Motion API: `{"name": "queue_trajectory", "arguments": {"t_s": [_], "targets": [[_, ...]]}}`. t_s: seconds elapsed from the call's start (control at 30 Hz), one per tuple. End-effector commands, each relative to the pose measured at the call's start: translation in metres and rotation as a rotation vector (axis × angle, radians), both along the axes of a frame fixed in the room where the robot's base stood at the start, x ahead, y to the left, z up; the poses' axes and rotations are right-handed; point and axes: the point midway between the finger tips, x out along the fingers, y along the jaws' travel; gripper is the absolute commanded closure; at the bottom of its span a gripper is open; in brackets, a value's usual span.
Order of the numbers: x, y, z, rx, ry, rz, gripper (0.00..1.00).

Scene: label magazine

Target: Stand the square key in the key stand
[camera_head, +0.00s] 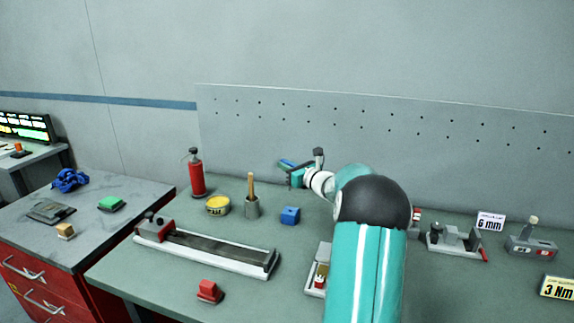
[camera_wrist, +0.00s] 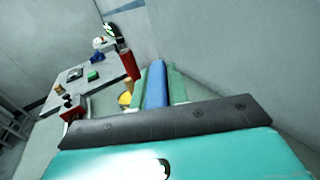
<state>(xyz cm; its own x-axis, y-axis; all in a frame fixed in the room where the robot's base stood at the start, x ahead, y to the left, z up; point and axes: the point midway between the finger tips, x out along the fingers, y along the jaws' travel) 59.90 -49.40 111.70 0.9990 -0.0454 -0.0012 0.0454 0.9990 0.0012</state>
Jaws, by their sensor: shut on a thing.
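My gripper (camera_head: 290,167) is raised above the bench near the pegboard wall, in the middle of the head view. In the wrist view its two green fingers (camera_wrist: 157,80) are shut on a long blue bar (camera_wrist: 155,86), which I take to be the square key. The bar's far end points away from the wrist camera, clear of the bench. A small blue block (camera_head: 290,215) sits on the bench below the gripper; I cannot tell whether it is the key stand. My arm hides part of the bench at centre right.
A yellow tin (camera_head: 217,206), a grey cup with a wooden handle (camera_head: 252,205) and a red extinguisher (camera_head: 195,175) stand at left. A long rail fixture (camera_head: 215,250) and a red block (camera_head: 209,291) lie in front. A grey fixture (camera_head: 455,240) stands at right.

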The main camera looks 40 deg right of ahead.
Motion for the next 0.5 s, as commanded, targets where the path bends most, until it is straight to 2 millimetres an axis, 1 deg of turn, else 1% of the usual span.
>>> {"name": "queue_trajectory", "arguments": {"t_s": [0.17,0.5], "targets": [[-0.001,0.000,-0.012,0.000,0.002,0.000,1.00],[0.000,-0.001,-0.043,0.000,0.003,0.000,1.00]]}}
